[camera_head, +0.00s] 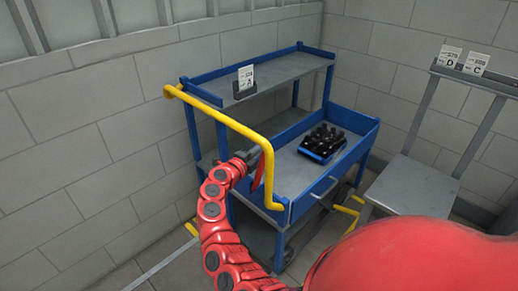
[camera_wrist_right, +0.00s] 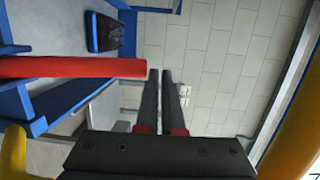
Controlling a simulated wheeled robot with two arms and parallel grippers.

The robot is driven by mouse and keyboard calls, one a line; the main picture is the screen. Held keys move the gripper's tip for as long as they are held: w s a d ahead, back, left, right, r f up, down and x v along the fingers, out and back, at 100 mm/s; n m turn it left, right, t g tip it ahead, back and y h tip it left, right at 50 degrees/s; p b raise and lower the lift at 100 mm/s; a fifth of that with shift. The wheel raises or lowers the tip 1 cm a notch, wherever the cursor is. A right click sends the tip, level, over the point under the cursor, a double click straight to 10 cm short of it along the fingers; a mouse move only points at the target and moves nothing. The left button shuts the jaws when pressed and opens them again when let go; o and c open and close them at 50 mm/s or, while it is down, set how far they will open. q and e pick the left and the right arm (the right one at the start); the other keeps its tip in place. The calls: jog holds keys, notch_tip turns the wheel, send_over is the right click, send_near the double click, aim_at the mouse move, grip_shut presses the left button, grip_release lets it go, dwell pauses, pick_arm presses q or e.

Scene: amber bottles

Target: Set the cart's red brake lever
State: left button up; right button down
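The blue cart (camera_head: 290,125) stands against the wall with a yellow push handle (camera_head: 225,120) on its left end. The red brake lever (camera_head: 259,174) slopes beside the handle's lower part, above the cart's lower shelf. In the right wrist view the lever (camera_wrist_right: 70,67) comes in from the left, and its end lies close beside the left fingertip; I cannot tell if they touch. My right gripper (camera_wrist_right: 160,72) has its two dark fingers almost together with nothing between them. In the head view the right gripper (camera_head: 252,154) is at the handle, near the lever's top. My left gripper is out of view.
A blue crate of dark bottles (camera_head: 322,142) sits on the cart's middle tray. The yellow handle (camera_wrist_right: 12,152) also shows close in the right wrist view. A grey stand (camera_head: 412,185) with cards is at the right. A grey block wall (camera_head: 75,120) is behind.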

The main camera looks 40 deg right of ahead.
jog(key=shift+s+d+r, duration=0.1)
jog(key=shift+d+r, duration=0.1)
jog(key=shift+d, duration=0.05)
jog(key=s+a+r+p, duration=0.1)
jog(key=s+a+r, duration=0.2)
jog(key=a, duration=0.9)
notch_tip(320, 180, up, 3)
jog(key=shift+s+r+p, duration=0.15)
jog(key=shift+r+p, duration=0.05)
jog(key=shift+p, duration=0.1)
